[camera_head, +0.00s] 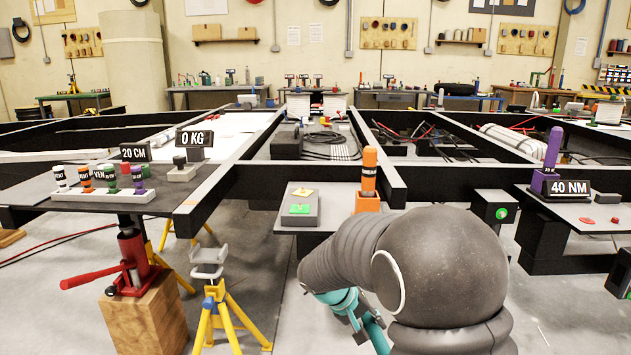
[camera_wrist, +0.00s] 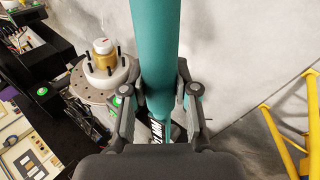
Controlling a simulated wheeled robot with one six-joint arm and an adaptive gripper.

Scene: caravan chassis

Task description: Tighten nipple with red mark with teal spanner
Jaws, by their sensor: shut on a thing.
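In the wrist view my gripper (camera_wrist: 160,100) is shut on the teal spanner (camera_wrist: 156,45), with a finger on each side of its thick shaft. The shaft runs up out of the picture, and its lower part passes down behind the fingers beside black-and-white lettering. In the head view part of the teal spanner (camera_head: 338,298) shows below my dark arm, which hides much of the rest. I cannot make out a nipple with a red mark for certain. A gold cap (camera_wrist: 104,47) with a small red mark on its pale top sits on a hub left of the spanner.
The hub has upright black studs and a drilled disc (camera_wrist: 87,92). Black chassis beams (camera_head: 270,183) cross the head view. A red jack (camera_head: 133,265) and yellow stand (camera_head: 221,310) stand front left. Yellow legs (camera_wrist: 285,130) show at the right of the wrist view.

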